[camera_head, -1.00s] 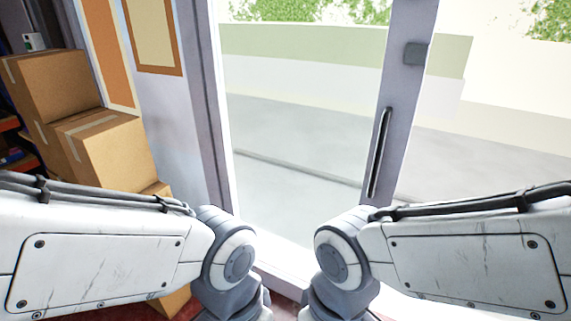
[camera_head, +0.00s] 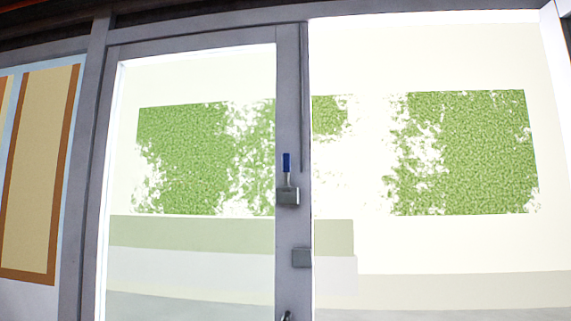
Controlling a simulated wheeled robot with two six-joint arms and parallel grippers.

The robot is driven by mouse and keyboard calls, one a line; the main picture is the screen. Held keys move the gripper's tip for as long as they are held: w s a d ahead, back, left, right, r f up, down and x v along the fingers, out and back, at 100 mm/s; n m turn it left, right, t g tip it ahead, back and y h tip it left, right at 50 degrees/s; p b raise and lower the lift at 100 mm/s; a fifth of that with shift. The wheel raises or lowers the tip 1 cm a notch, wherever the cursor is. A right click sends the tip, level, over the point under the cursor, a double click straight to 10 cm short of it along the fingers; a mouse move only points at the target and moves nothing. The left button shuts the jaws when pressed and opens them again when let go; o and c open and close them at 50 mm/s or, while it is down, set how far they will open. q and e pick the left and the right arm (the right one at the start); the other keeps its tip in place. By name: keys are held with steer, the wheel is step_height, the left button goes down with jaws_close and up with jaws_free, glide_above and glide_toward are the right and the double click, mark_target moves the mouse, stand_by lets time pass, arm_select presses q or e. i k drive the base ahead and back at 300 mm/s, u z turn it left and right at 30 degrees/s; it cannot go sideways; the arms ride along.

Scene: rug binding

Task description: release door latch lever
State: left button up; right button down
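A latch lever (camera_head: 287,163) with a blue grip stands upright on a small grey latch box (camera_head: 288,196). The box sits on the grey door stile, near the right edge of the glass door (camera_head: 112,200). A second grey box (camera_head: 301,258) is lower on the frame. The top of the dark door handle (camera_head: 286,316) just shows at the bottom edge. Neither of my grippers is in this view.
A wide glass pane (camera_head: 440,245) lies right of the door, with greenery and pale walls beyond it. Orange-framed panels (camera_head: 62,170) hang on the wall at left. A grey frame beam (camera_head: 200,18) runs across the top.

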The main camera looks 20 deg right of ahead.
mark_target(287, 156)
steer(key=z, duration=1.65)
steer(key=i, duration=0.6)
steer(key=u, duration=1.3)
